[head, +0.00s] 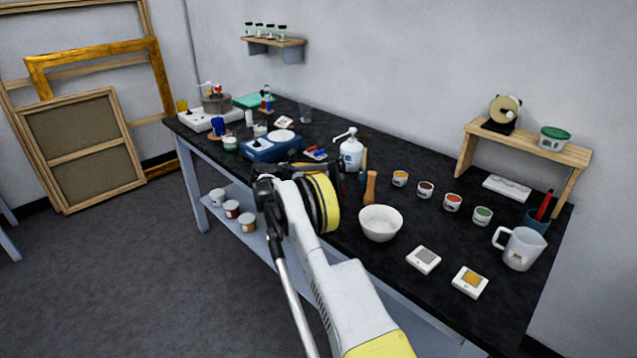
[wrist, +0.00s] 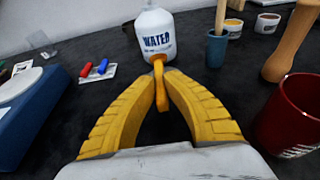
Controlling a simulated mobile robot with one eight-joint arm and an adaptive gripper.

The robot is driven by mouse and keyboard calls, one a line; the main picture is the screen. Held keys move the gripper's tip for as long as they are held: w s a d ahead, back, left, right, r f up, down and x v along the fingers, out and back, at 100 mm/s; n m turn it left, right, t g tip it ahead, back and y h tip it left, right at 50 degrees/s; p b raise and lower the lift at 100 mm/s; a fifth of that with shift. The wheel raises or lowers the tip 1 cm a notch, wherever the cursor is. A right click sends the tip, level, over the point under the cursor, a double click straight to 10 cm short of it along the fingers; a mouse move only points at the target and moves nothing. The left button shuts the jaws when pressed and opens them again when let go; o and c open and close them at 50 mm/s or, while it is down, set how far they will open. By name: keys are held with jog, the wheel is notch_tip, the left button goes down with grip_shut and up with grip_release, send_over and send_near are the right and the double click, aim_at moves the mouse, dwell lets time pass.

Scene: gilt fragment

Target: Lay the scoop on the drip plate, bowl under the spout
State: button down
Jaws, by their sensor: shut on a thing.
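My gripper (wrist: 160,80) shows in the wrist view with its two yellow fingers closed together at the tips. A small orange piece (wrist: 161,88) sits between the fingertips; it looks like part of the scoop, but the rest of its shape is not clear. The white bottle marked WATER (wrist: 155,45) stands just beyond the fingertips; in the head view it is a white pump bottle (head: 350,152) with a spout at its top. My arm hides the fingers in the head view. I cannot make out the drip plate for certain.
A blue device with a white round top (head: 270,148) stands left of the bottle. A dark red cup (wrist: 292,118) is close on the right in the wrist view, near a wooden handle (wrist: 287,45). A white bowl (head: 380,223) stands nearer the front edge.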

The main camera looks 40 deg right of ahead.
jog(key=shift+f+b, duration=0.5)
jog(key=shift+f, duration=1.2)
jog(key=shift+f+b, duration=0.3)
jog(key=c, duration=1.6)
grip_release()
